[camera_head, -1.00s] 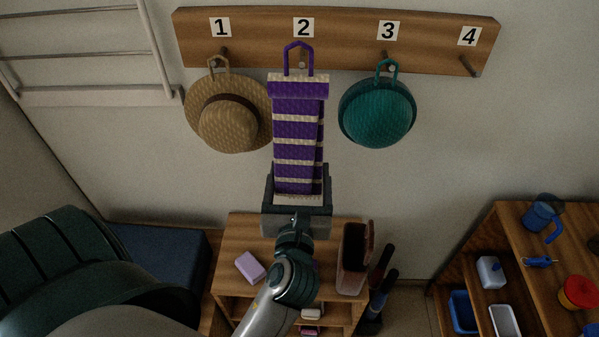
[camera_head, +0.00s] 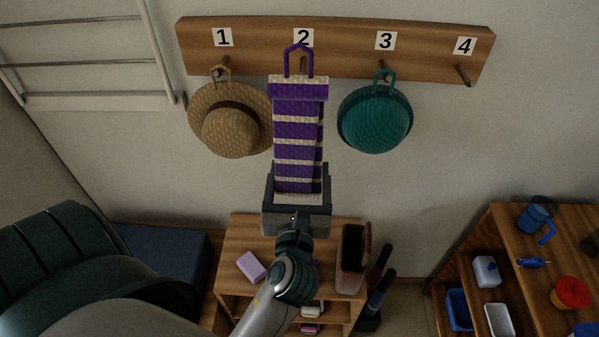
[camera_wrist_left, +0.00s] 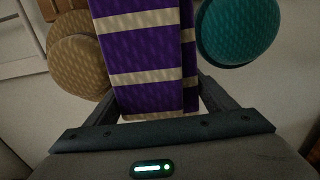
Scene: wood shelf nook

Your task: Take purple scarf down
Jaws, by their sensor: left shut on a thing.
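The purple scarf (camera_head: 297,130) with cream stripes is folded into a long upright bundle with a purple loop (camera_head: 287,64) at its top. The loop overlaps the number 2 label (camera_head: 303,38), and peg 2 (camera_head: 304,66) shows inside it. I cannot tell whether the loop still touches the peg. My left gripper (camera_head: 298,180) is shut on the scarf's lower end, with a finger on each side. The scarf also fills the middle of the left wrist view (camera_wrist_left: 145,55). My right gripper is not in view.
A straw hat (camera_head: 232,130) hangs at peg 1 and a teal hat (camera_head: 376,120) at peg 3, close on either side. Peg 4 (camera_head: 463,75) is bare. Below stand a wooden shelf (camera_head: 240,235) with a lilac block (camera_head: 251,266) and another shelf (camera_head: 500,215) at right.

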